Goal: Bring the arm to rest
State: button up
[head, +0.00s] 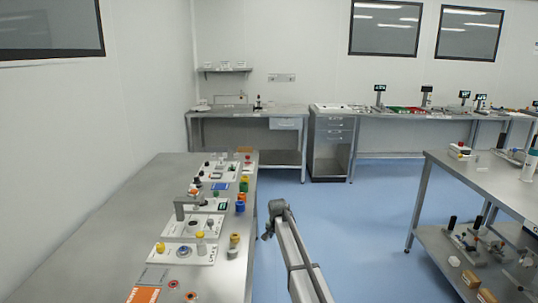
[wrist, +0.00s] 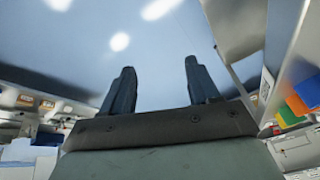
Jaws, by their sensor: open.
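My gripper (wrist: 157,88) shows in the wrist view with its two dark fingers standing apart. Nothing is between them; behind them is the blue floor with bright light reflections. In the head view my arm (head: 297,258) reaches forward from the bottom edge over the open floor, right of the left workbench. Its end (head: 268,232) is at the near-left side of the arm, and the fingers are too small there to make out. The gripper touches nothing that I can see.
The left workbench (head: 120,215) carries white panels with yellow, green and blue parts along its right edge. A right workbench (head: 490,178) has a lower shelf with loose parts. Back benches (head: 240,114) line the wall. The blue floor (head: 365,215) between the benches is clear.

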jog(key=s+d+f+n+g, duration=0.1)
jog(key=s+d+f+g, duration=0.3)
jog(key=s+f, duration=1.2)
jog(key=s+d+f+n+g, duration=0.2)
jog(key=s+d+f, duration=0.4)
jog(key=s+f, duration=1)
jog(key=s+d+f+n+g, duration=0.1)
jog(key=s+f+g, duration=0.1)
jog(key=s, duration=1.8)
jog(key=s+d+f+n+g, duration=0.1)
jog(key=s+d+f+g, duration=0.1)
jog(key=s, duration=1.9)
jog(key=shift+f+g+y, duration=0.2)
jog(key=shift+g+y, duration=0.1)
jog(key=shift+g, duration=0.3)
